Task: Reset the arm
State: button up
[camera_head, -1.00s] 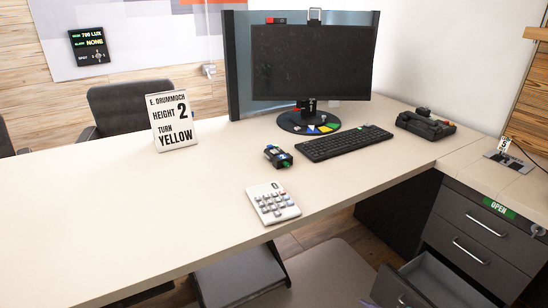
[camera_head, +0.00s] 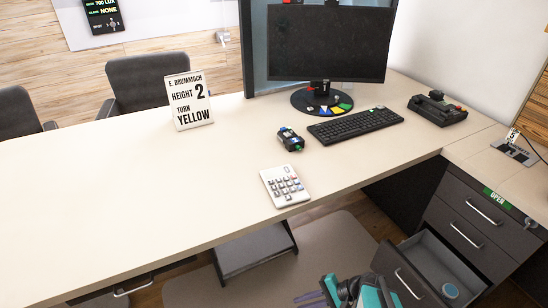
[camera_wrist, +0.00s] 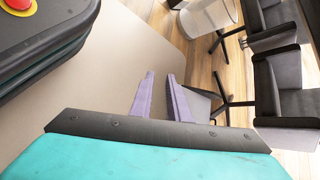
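My gripper (camera_head: 310,298) shows at the bottom edge of the head view, with teal arm parts beside it and purple fingers pointing left. It is in front of the desk, left of the open drawer (camera_head: 405,252). In the wrist view the two purple fingers (camera_wrist: 160,75) stand apart with a gap between them and nothing held. Part of my arm is cut off by the frame edge in the head view.
The desk (camera_head: 110,190) holds a sign (camera_head: 187,100), calculator (camera_head: 285,186), keyboard (camera_head: 355,124), monitor (camera_head: 330,45) and phone (camera_head: 440,108). The open drawer holds a round item (camera_head: 450,290). Chairs (camera_wrist: 285,85) and a bin (camera_wrist: 208,15) show in the wrist view.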

jog(key=s+a+n+g+h+p, duration=0.3)
jog(key=s+n+g+h+p, duration=0.25)
jog(key=s, duration=0.55)
jog(key=s+d+f+n+h, duration=0.1)
jog(key=s+d+n+h, duration=0.1)
jog(key=d+h, duration=0.3)
jog(key=d+n+p, duration=0.1)
jog(key=d, duration=0.3)
jog(key=shift+d+f, duration=0.3)
